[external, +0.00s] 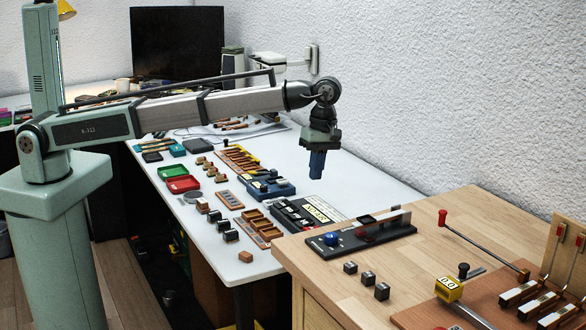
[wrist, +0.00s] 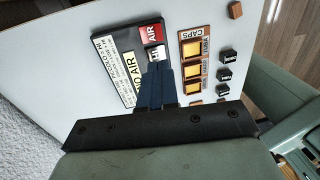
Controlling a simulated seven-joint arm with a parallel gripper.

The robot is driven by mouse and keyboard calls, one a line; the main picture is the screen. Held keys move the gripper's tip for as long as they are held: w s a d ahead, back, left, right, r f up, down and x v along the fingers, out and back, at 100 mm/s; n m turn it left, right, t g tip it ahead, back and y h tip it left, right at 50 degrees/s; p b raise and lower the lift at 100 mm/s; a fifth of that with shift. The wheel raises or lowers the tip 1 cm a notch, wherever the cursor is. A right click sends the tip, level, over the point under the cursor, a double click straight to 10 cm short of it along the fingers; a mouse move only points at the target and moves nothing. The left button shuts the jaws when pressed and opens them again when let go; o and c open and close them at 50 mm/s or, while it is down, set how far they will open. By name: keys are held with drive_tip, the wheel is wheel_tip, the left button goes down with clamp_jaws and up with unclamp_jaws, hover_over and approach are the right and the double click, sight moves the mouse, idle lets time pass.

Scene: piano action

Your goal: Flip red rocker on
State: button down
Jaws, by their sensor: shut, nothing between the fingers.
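A black switch panel (external: 283,212) lies on the white table below my gripper; it also shows in the wrist view (wrist: 120,36). Whether the red rocker is tipped on or off cannot be told. My gripper (external: 317,177) is shut and empty, pointing down well above the table. Its blue fingers (wrist: 156,68) overlap the panel's edge in the wrist view and hide part of it, near the white piece.
A wooden tray marked CAPS (wrist: 193,60) and several small black blocks (wrist: 225,55) sit beside the panel. A blue box (external: 268,187) stands behind it.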

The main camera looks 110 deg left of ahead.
drive_tip(key=f, duration=0.4)
drive_tip(key=s+d+f, duration=0.1)
drive_tip(key=f, duration=0.9)
drive_tip(key=shift+s+d, duration=0.2)
drive_tip(key=shift+s+d+f, duration=0.1)
drive_tip(key=shift+f, duration=0.05)
idle(0.4)
drive_tip(key=shift+w+a+r, duration=0.25)
drive_tip(key=shift+w+a, duration=0.35)
drive_tip(key=shift+y, duration=0.3)
